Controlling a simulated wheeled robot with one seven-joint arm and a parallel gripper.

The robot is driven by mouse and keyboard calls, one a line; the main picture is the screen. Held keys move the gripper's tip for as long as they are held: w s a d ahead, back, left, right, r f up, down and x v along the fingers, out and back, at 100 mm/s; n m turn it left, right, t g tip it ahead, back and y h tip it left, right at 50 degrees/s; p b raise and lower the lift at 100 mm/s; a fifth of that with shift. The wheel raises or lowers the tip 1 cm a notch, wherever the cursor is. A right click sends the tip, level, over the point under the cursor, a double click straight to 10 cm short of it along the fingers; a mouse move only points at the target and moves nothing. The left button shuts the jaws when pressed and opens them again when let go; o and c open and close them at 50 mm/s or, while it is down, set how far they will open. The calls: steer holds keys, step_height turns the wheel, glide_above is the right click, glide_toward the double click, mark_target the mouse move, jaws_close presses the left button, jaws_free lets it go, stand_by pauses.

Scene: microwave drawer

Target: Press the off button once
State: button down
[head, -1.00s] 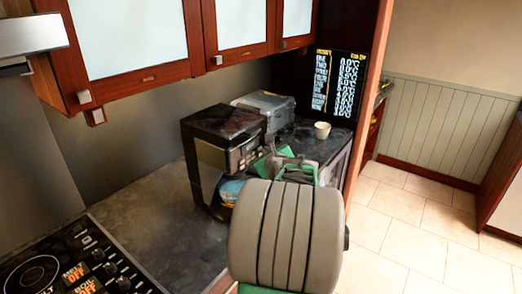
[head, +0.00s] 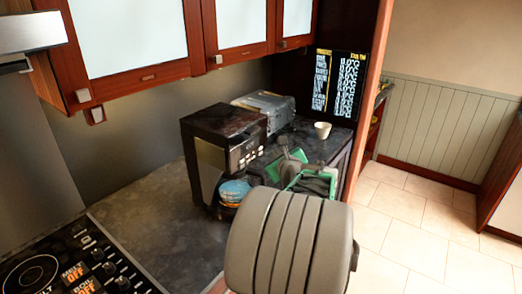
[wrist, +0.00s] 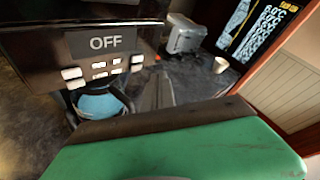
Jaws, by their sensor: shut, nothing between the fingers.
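A dark coffee machine (head: 222,150) stands on the counter. In the wrist view its front panel (wrist: 104,42) reads OFF above several small pale buttons (wrist: 100,70). I cannot tell which one is the off button. My gripper (head: 288,150) is to the right of the machine's front, apart from it in the head view. Its grey fingers (wrist: 157,85) point forward in the wrist view, shut and empty, to the right of the buttons. My arm hides part of the counter.
A blue round thing (head: 234,190) sits under the machine's front. A grey appliance (head: 268,108) and a white cup (head: 322,130) stand behind. A stovetop (head: 75,262) with orange OFF labels is at lower left. Cabinets (head: 130,40) hang above. The counter (head: 160,220) between is clear.

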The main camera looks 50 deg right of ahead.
steer(key=s, duration=0.2)
steer(key=shift+s+d, duration=0.1)
steer(key=shift+s, duration=0.2)
stand_by(0.5)
